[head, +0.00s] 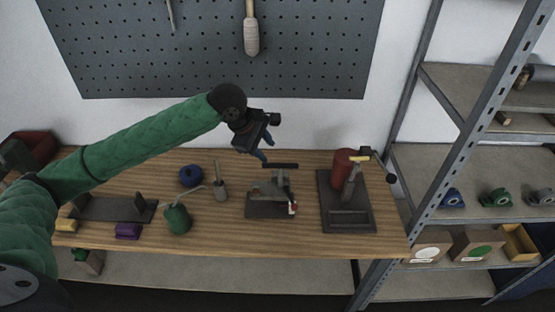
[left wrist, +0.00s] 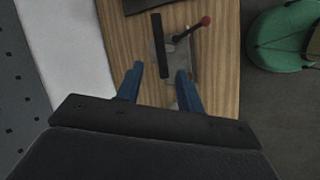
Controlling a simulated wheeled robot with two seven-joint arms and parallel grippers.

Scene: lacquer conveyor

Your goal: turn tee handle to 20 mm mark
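The tee handle (head: 280,165) is a dark bar on top of a small grey fixture (head: 268,208) at the middle of the bench. In the left wrist view the bar (left wrist: 160,45) lies lengthwise, its near end between my fingers in the picture. My left gripper (head: 263,156) is just above and left of the handle in the head view. In the left wrist view its two blue fingers (left wrist: 160,70) are apart with nothing held. A lever with a red knob (left wrist: 205,20) is on the fixture. No scale or 20 mm mark is readable. My right gripper is out of view.
A press-like stand with a red cylinder (head: 342,170) stands right of the fixture. A pegboard (head: 200,50) is behind; a metal shelf (head: 450,152) is right.

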